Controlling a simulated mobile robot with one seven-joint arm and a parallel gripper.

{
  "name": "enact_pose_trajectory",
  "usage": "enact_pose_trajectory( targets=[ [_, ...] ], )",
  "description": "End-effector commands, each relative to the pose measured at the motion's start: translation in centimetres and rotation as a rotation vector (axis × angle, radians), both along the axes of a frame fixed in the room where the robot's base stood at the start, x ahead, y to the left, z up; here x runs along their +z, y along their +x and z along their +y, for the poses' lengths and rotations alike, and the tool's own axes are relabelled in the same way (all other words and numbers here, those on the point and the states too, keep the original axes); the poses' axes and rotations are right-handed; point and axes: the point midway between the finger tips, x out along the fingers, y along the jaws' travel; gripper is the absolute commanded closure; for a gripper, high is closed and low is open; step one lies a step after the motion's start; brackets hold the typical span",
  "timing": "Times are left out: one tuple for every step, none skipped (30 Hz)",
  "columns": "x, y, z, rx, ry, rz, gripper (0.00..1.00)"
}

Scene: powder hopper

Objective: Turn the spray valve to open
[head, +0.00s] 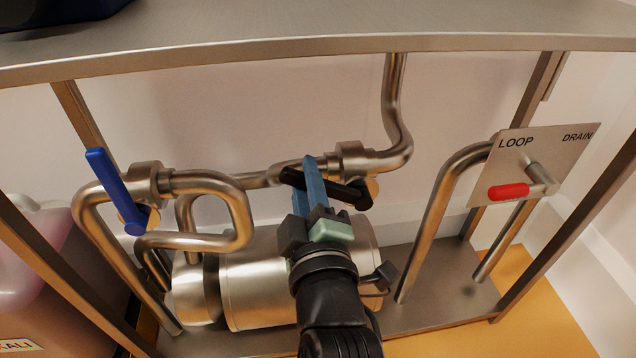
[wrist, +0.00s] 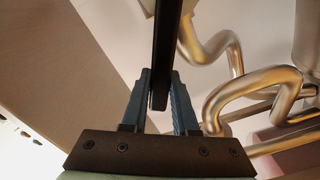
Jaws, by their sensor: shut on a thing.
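A black lever handle (head: 340,189) sits on the middle pipe valve (head: 352,158), under the metal shelf. It slants slightly down to the right in the head view. My gripper (head: 309,168) reaches up to it from below, with its blue fingers at the left part of the handle. In the wrist view the black handle (wrist: 166,45) runs between the two fingertips (wrist: 160,88), and my gripper is shut on it. No label reading spray shows on any valve.
A blue-handled valve (head: 112,185) is at left. A red handle (head: 508,191) sits at the LOOP/DRAIN plate (head: 558,150) on the right. A steel cylinder (head: 255,285) lies below the pipes. Frame posts and the shelf edge (head: 300,47) bound the space. A pinkish container (head: 60,250) stands lower left.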

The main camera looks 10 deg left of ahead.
Motion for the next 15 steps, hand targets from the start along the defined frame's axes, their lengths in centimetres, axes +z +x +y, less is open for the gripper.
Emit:
enact_pose_trajectory(
  targets=[
    [-1.0, -0.1, 0.2, 0.001, -0.042, -0.012, 1.0],
    [-1.3, -0.1, 0.3, 0.001, -0.069, -0.021, 1.0],
    [-1.6, -0.2, 0.5, 0.001, -0.105, -0.032, 1.0],
    [-1.9, -0.2, 0.6, 0.001, -0.132, -0.041, 1.0],
    [-2.1, -0.2, 0.7, 0.001, -0.158, -0.05, 1.0],
    [-2.5, -0.3, 0.8, 0.001, -0.195, -0.061, 1.0],
    [-2.7, -0.3, 0.9, 0.0, -0.22, -0.069, 1.0],
    [-2.9, -0.3, 0.9, 0.001, -0.246, -0.077, 1.0],
    [-3.3, -0.3, 1.0, 0.001, -0.279, -0.088, 1.0],
    [-3.5, -0.4, 1.0, 0.001, -0.303, -0.096, 1.0],
    [-3.7, -0.4, 1.1, 0.001, -0.327, -0.103, 1.0],
    [-3.9, -0.4, 1.1, 0.001, -0.357, -0.113, 1.0],
    [-4.1, -0.4, 1.2, 0.001, -0.378, -0.12, 1.0],
    [-4.3, -0.4, 1.2, 0.001, -0.399, -0.127, 1.0],
    [-4.5, -0.4, 1.2, 0.0, -0.427, -0.136, 1.0]
  ],
)
